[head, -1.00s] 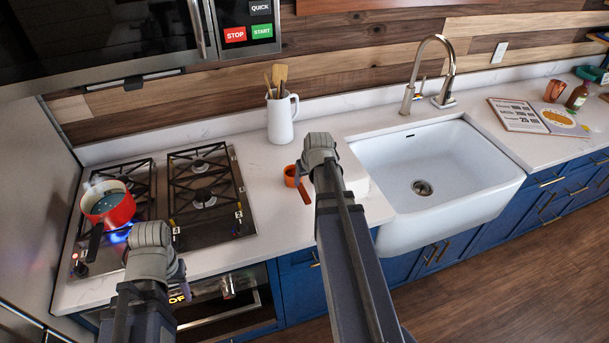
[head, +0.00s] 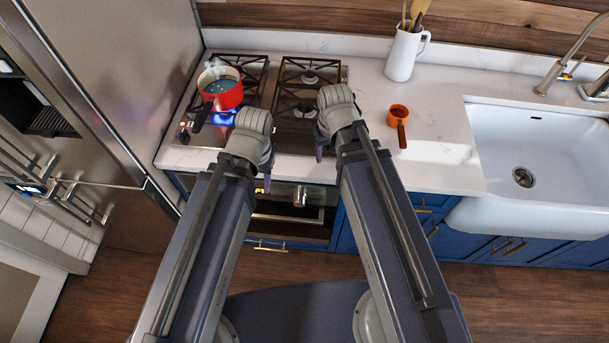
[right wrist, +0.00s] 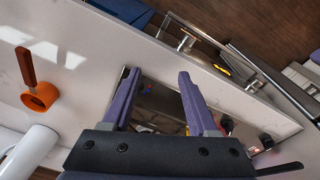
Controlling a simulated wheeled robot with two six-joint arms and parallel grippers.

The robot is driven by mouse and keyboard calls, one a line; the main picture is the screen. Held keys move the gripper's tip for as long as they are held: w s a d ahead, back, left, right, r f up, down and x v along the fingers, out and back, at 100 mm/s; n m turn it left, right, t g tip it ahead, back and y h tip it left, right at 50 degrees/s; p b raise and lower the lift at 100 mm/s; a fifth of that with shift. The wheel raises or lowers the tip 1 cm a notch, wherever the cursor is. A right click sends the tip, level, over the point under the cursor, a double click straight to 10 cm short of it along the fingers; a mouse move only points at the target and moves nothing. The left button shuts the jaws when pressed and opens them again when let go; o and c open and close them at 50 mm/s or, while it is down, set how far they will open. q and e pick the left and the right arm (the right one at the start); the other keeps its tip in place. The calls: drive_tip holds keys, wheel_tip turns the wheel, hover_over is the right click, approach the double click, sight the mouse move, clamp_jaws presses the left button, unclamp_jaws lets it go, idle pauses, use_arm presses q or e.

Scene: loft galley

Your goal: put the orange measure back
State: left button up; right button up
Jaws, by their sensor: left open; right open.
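The orange measure (head: 398,112), a small cup with a brown-orange handle, stands on the white counter between the stove and the sink. Its handle points toward the counter's front edge. It also shows at the left of the right wrist view (right wrist: 40,97). My right gripper (head: 321,148) is over the front right of the stove, left of the measure and apart from it. In the right wrist view its two purple fingers (right wrist: 155,92) are spread with nothing between them. My left gripper (head: 267,180) is near the stove's front edge, open; its fingers are mostly hidden.
A red pot (head: 221,92) steams over a lit blue flame on the stove (head: 300,100). A white jug (head: 402,55) with wooden utensils stands behind the measure. The sink (head: 535,150) is at right. A steel fridge (head: 110,90) and metal bars (head: 60,195) are at left.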

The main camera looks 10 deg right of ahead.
drive_tip(key=s+a+n+g+h, duration=0.1)
drive_tip(key=s+a+n, duration=0.1)
drive_tip(key=s+a, duration=0.5)
drive_tip(key=shift+a, duration=0.5)
idle(0.6)
